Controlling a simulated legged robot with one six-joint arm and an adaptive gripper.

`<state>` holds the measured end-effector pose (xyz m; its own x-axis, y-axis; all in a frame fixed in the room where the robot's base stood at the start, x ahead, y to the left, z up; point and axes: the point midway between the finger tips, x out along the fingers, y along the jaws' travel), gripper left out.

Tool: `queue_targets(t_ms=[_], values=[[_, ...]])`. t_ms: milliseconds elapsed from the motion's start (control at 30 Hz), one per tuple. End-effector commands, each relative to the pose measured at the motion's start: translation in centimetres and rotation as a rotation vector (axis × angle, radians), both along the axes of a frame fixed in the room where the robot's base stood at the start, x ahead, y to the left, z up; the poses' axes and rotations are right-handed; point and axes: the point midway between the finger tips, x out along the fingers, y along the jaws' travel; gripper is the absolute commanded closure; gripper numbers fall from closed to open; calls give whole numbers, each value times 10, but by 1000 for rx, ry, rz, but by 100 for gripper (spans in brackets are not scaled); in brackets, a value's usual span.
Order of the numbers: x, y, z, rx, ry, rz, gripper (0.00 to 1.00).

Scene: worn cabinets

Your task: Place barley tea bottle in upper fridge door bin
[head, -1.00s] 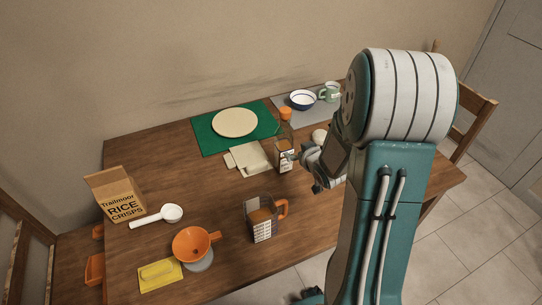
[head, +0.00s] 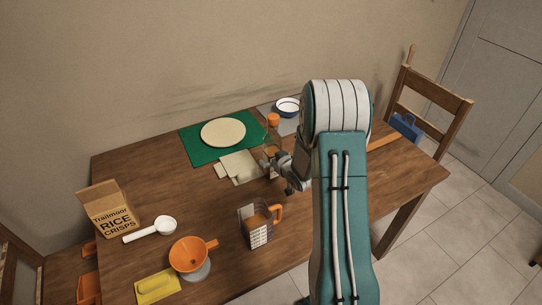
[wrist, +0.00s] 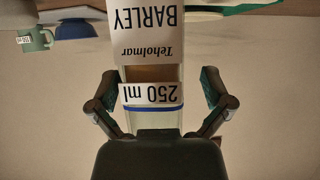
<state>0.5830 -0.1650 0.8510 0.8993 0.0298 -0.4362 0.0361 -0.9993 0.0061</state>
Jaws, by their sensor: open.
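My gripper (wrist: 158,88) is open, with one finger on each side of the bottle and visible gaps between the fingers and the bottle. In the head view my gripper (head: 287,170) is beside the lower part of the bottle, partly covering it. The fridge and its door bin are not in view.
A measuring jug (head: 256,226), an orange funnel (head: 188,253), a white scoop (head: 160,226) and a rice crisps box (head: 107,212) stand on the near left of the table. A chair (head: 437,95) stands at right.

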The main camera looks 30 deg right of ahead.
Motion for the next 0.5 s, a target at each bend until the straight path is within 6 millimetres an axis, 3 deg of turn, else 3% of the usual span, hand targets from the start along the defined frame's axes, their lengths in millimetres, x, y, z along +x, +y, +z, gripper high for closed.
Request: queue_targets(t_ms=[100, 333, 367, 500], values=[[10, -2, -6, 3, 1, -1, 0], [11, 0, -6, -1, 0, -2, 0], [11, 1, -6, -1, 0, -2, 4], [11, 2, -5, -3, 0, -1, 67]])
